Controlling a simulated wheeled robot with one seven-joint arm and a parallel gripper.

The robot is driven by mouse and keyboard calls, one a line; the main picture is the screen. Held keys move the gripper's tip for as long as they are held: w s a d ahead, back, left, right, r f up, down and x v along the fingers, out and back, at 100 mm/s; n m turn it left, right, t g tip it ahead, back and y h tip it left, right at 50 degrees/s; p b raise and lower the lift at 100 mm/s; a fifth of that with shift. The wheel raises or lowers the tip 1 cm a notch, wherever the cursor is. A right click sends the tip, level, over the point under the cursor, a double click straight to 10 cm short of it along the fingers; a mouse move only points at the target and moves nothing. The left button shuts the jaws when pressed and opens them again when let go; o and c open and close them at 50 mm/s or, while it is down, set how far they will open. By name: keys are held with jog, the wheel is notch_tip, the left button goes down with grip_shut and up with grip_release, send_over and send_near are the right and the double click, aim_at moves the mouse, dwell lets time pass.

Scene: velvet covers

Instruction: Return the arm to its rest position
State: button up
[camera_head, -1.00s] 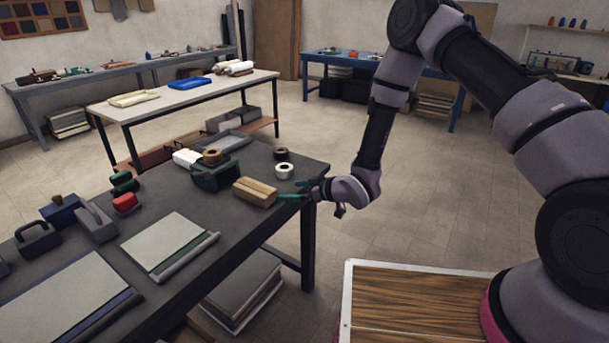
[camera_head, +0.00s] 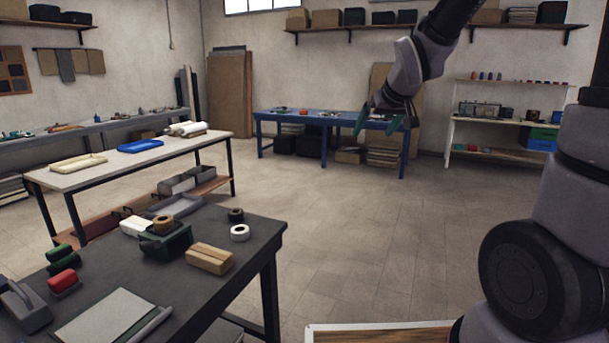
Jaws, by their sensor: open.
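My gripper (camera_head: 378,124) hangs from my raised arm in the upper right of the head view. Its two green fingers are spread apart and empty, pointing down. It is in the air, well clear of the dark table (camera_head: 235,268), and in the picture it overlaps the blue table at the back. Part of my arm is out of the frame at the top.
The dark table at the lower left holds a tan wooden block (camera_head: 210,258), a white tape roll (camera_head: 240,233), a dark tape dispenser (camera_head: 166,243) and a red-topped tool (camera_head: 63,280). A white-topped table (camera_head: 120,160) stands behind it. The middle floor is clear.

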jog(key=s+d+r+m, duration=0.3)
jog(key=s, duration=0.8)
jog(key=s+d+r+m+g, duration=0.1)
jog(key=s+d+r+m, duration=0.2)
jog(key=s, duration=0.8)
jog(key=shift+d+r, duration=0.45)
jog(key=shift+r, duration=0.15)
